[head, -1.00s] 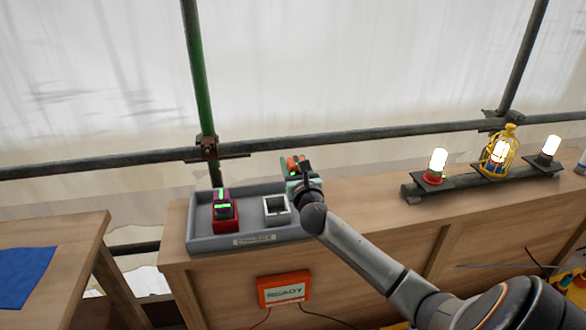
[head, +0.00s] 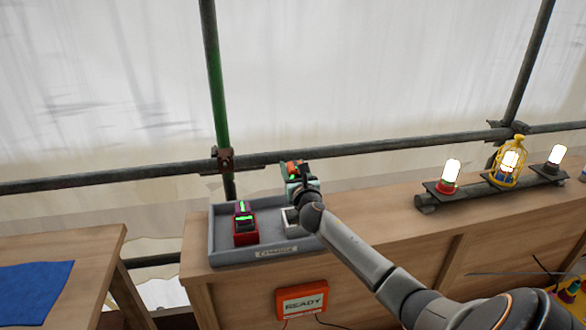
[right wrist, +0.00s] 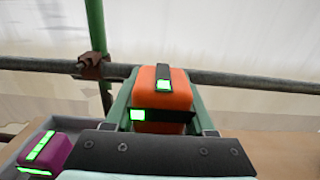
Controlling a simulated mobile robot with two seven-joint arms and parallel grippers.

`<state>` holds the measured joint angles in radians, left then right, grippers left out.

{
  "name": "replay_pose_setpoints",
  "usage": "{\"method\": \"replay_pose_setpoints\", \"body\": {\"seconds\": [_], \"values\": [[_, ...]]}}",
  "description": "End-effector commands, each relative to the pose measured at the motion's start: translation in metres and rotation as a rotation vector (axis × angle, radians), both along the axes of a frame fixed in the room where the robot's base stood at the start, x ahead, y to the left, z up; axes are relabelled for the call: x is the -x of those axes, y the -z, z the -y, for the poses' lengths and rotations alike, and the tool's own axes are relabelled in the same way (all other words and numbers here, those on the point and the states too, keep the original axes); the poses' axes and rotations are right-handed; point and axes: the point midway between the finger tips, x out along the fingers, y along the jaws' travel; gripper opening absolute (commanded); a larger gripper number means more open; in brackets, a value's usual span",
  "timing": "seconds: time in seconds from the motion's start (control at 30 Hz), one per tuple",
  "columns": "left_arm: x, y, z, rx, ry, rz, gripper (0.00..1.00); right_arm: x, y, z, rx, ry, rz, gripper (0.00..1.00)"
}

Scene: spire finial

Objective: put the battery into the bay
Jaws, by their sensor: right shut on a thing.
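The battery (right wrist: 176,98) is orange with black bands and green lights. My right gripper (head: 293,172) is shut on it, with one green finger on each side in the right wrist view. In the head view the battery's orange top (head: 292,167) shows just above the gripper. A pale square open-topped bay (head: 290,217) stands in the grey tray (head: 222,256), partly hidden by my right gripper and wrist. The gripper appears above and close to it; I cannot tell the exact gap. My left gripper is not in view.
A purple battery (head: 241,208) sits at a red holder (head: 246,236) in the tray's left part; it also shows in the wrist view (right wrist: 55,152). A scaffold pipe (head: 350,150) runs behind. An orange READY box (head: 302,299) hangs on the bench front. Lit lamps (head: 450,176) stand right.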

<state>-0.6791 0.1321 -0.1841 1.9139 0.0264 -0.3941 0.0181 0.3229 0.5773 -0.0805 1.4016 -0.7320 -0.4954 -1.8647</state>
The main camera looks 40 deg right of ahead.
Motion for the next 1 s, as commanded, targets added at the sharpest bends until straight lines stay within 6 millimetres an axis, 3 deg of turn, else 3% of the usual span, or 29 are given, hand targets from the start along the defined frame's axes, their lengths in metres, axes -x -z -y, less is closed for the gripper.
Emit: {"method": "replay_pose_setpoints", "body": {"seconds": [0.27,0.8,1.0], "values": [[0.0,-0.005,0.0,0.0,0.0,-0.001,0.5,0.0,-0.003,0.0,0.001,0.001,0.0,0.0],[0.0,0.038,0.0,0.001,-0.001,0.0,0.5,0.0,0.047,0.0,0.0,0.0,0.001,0.0],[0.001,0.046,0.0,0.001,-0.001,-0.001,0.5,0.0,0.057,0.0,0.0,0.0,0.001,0.0]]}}
